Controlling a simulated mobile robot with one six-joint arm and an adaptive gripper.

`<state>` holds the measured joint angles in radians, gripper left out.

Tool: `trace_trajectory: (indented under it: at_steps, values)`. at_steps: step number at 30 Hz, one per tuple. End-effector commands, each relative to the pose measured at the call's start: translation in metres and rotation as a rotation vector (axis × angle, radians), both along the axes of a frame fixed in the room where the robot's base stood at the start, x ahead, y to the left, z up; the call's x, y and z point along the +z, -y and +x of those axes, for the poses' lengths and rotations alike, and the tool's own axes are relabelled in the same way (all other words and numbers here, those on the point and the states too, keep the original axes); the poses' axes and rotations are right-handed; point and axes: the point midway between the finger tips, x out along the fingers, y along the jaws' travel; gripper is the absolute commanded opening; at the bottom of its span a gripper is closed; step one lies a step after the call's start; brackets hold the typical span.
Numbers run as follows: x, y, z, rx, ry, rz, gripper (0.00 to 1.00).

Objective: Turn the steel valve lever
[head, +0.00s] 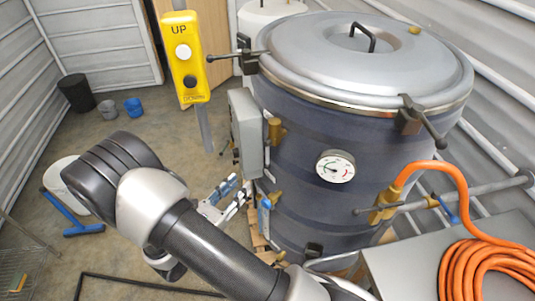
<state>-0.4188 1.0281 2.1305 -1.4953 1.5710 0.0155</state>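A large dark blue drum (320,130) with a steel lid stands at centre right. Low on its left side is a valve with an upright blue-and-steel lever (265,212) and brass fittings. I cannot tell for certain that this is the steel valve lever. My gripper (240,188) is left of this valve, beyond my arm, with its fingers pointing toward the drum. The two fingers look apart, with nothing visible between them. The gripper seems clear of the lever, though the depth is hard to judge. My forearm hides the gripper's base and the floor below.
A yellow UP/DOWN control box (184,58) stands on a post. A grey box (246,132) and a dial gauge (335,167) are on the drum. At right are an orange hose (470,262), a pipe with a blue handle (445,209) and a grey surface. Floor at left is partly open.

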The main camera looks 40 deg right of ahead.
Motion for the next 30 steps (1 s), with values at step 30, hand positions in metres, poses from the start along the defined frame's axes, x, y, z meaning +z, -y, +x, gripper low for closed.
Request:
trace_trajectory:
  at_steps: [30]
  values:
    - [0.000, 0.146, 0.051, -0.003, 0.002, 0.002, 0.31]
